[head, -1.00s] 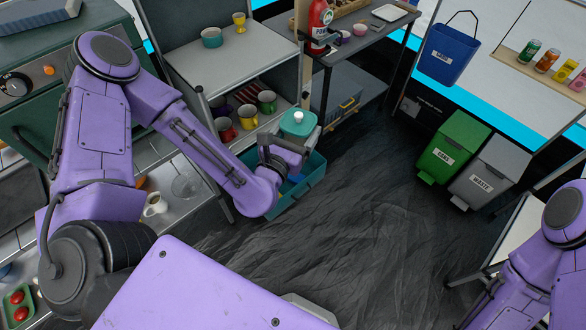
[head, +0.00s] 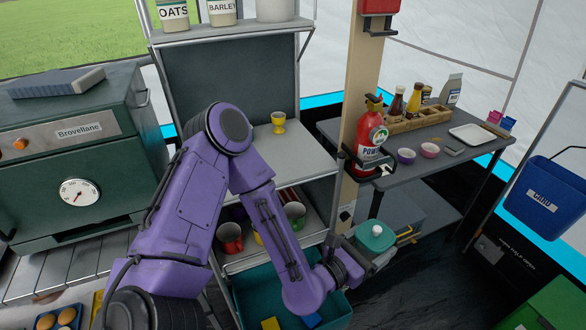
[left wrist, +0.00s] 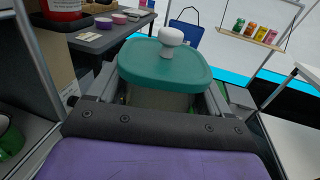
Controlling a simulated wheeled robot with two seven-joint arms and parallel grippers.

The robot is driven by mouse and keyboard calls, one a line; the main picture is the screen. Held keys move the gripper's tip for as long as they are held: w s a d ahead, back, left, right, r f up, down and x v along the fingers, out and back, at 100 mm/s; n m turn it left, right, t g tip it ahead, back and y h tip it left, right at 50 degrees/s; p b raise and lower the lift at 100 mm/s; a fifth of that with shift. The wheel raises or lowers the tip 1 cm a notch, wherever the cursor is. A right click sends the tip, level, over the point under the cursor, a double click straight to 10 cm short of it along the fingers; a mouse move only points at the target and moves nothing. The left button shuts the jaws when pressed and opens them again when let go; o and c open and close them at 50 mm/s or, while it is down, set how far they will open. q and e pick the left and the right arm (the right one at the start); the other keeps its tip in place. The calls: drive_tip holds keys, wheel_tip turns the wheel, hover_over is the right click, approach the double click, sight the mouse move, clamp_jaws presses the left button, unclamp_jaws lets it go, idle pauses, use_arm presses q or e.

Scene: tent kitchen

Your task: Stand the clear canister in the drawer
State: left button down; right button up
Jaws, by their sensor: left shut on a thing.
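The clear canister has a teal lid (head: 376,236) with a white knob. In the left wrist view its lid (left wrist: 165,68) fills the middle, level and upright, with the pale clear body (left wrist: 158,98) below. My left gripper (head: 366,258) is shut on the canister's body, its fingers either side under the lid. The open teal drawer (head: 338,306) is low in the shelf unit, at the bottom of the head view, partly hidden by my left arm. The canister is held above and to the right of the drawer in the picture. My right gripper is not in view.
Yellow and blue items (head: 312,320) lie in the drawer. Mugs (head: 230,238) stand on the shelf above it, and a yellow egg cup (head: 278,122) higher up.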

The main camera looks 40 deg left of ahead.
use_arm(q)
drive_tip(key=w+d+f+m+g+h+b, duration=0.1)
drive_tip(key=w+f+m+g+h+b, duration=0.15)
drive_tip(key=f+b, duration=0.75)
drive_tip(key=w+f+m+g+h+b, duration=0.15)
drive_tip(key=f+h+b, duration=0.25)
drive_tip(key=f+b, duration=0.6)
drive_tip(key=w+d+f+m+g+h+b, duration=0.1)
drive_tip(key=w+f+m+h+b, duration=0.15)
drive_tip(key=f+b, duration=0.75)
drive_tip(key=s+a+f+b, duration=0.3)
drive_tip(key=a+f, duration=0.3)
drive_tip(key=f, duration=0.1)
drive_tip(key=s+a+f+b, duration=0.3)
drive_tip(key=a+f, duration=0.4)
drive_tip(key=shift+f+h, duration=0.2)
drive_tip(key=shift+h, duration=0.1)
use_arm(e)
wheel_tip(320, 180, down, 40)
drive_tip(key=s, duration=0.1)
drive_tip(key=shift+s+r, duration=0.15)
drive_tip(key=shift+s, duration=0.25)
use_arm(q)
drive_tip(key=shift+m, duration=0.25)
drive_tip(key=shift+f, duration=0.55)
drive_tip(key=shift+f, duration=0.1)
